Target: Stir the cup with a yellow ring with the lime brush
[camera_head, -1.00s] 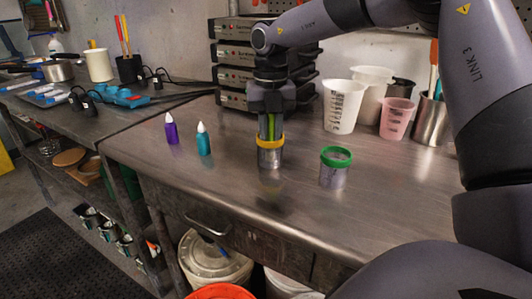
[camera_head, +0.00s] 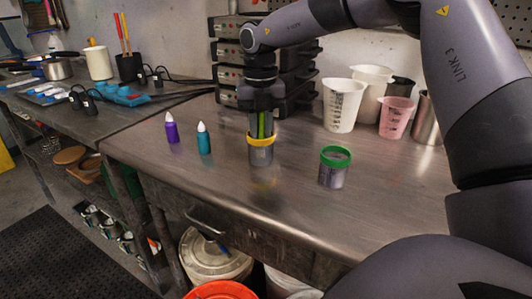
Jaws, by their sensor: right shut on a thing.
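The metal cup with a yellow ring (camera_head: 261,154) stands upright on the steel table. My right gripper (camera_head: 262,112) is directly above it, pointing down, shut on the lime brush (camera_head: 261,126). The brush is upright and its lower end goes down behind the yellow rim, so its tip is hidden. A similar metal cup with a green ring (camera_head: 334,168) stands to the right, apart from the gripper. My left gripper is not in view.
Purple (camera_head: 172,128) and teal (camera_head: 203,139) bottles stand left of the cup. Stacked dark devices (camera_head: 232,78) are behind the gripper. White and pink measuring cups (camera_head: 395,118) stand at the back right. The table's front is clear.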

